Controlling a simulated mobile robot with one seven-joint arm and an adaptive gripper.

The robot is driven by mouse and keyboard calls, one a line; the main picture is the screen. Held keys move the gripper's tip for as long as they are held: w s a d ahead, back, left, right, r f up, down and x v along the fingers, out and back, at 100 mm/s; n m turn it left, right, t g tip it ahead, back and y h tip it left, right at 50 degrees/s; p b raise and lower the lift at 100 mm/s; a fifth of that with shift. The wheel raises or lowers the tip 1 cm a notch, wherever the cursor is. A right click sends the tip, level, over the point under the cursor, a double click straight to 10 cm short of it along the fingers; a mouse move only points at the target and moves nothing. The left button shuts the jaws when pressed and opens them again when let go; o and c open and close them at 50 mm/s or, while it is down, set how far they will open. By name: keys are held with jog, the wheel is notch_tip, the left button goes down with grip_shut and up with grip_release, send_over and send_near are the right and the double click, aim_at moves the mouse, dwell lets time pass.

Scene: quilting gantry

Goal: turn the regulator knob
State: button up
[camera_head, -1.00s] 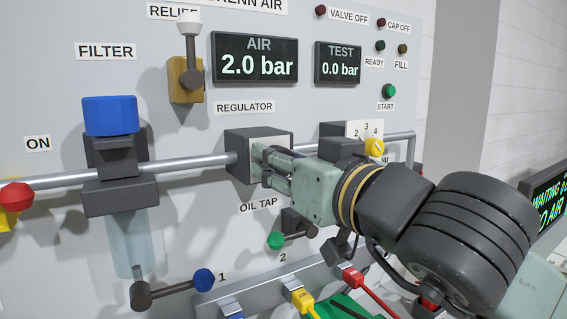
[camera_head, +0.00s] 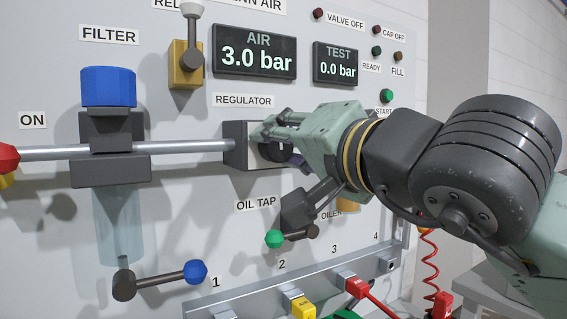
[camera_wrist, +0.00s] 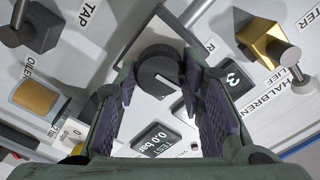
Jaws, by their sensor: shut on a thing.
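The regulator is a dark block (camera_head: 236,150) on the pipe under the REGULATOR label. Its round dark knob, with a white pointer line, shows in the wrist view (camera_wrist: 160,74) between the two fingers. My gripper (camera_wrist: 158,76) is shut on the knob, one finger pad at each side. In the head view my gripper (camera_head: 276,141) reaches in from the right, and its fingers and wrist hide most of the knob. The AIR display (camera_head: 255,56) reads 3.0 bar. The TEST display (camera_head: 335,65) reads 0.0 bar.
The blue-capped filter (camera_head: 109,88) stands left of the regulator. The green-tipped oil tap (camera_head: 274,239) is just below my gripper. The brass relief valve (camera_head: 185,65) is above. Hose connectors, including a yellow one (camera_head: 302,306), line the rail below.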

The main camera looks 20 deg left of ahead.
jog(key=m+b, duration=0.1)
jog(key=m, duration=0.1)
jog(key=m+b, duration=0.2)
jog(key=m, duration=0.1)
jog(key=shift+f+m+b, duration=0.2)
jog(key=shift+m+b, duration=0.1)
jog(key=m+b, duration=0.3)
jog(key=m, duration=0.2)
jog(key=shift+m, duration=0.3)
jog(key=m+b, duration=0.3)
jog(key=m, duration=0.3)
jog(key=shift+f, duration=0.15)
jog(key=shift+m+b, duration=1.25)
jog(key=shift+m, duration=1.15)
jog(key=o, duration=1.1)
jog(key=shift+o, duration=0.2)
jog(key=shift+s, duration=0.1)
